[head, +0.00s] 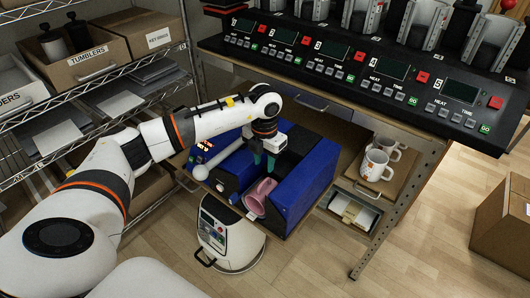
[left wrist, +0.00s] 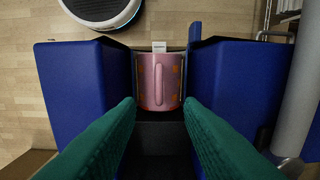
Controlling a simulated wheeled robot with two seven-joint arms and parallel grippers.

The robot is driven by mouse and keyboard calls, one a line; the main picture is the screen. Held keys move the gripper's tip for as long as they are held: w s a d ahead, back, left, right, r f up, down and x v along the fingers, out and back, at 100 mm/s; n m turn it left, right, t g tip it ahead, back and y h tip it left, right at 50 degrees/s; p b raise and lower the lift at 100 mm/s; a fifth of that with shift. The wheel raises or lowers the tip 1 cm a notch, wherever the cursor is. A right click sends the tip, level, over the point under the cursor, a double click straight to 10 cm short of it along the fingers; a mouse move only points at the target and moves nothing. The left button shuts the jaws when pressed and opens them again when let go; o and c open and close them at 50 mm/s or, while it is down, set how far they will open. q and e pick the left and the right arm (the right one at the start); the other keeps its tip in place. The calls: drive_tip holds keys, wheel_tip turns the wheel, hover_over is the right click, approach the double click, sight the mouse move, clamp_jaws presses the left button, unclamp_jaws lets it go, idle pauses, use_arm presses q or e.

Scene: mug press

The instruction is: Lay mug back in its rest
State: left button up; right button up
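A pink mug (head: 260,195) lies on its side in the gap between the two blue blocks of the mug press (head: 305,187). In the left wrist view the mug (left wrist: 158,95) shows its handle turned up toward the camera, with the blue blocks on both sides. Its underside and the rest beneath it are hidden. My left gripper (head: 264,161) is just above and behind the mug. Its green fingers (left wrist: 161,104) are apart, with no mug held between them. My right gripper is not in view.
White mugs (head: 375,165) stand on a shelf to the right. A heater control panel (head: 345,70) overhangs behind. A wire shelf with boxes (head: 90,55) is at the left. A round white machine (head: 225,240) stands on the floor below the press. A long pale lever (head: 217,160) sticks out at the press's left.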

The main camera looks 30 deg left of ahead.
sight(265, 180)
use_arm(q)
wheel_tip(265, 180, down, 9)
drive_tip(key=shift+f+p, duration=0.2)
drive_tip(key=shift+p, duration=0.6)
clamp_jaws()
drive_tip(key=shift+r, duration=0.2)
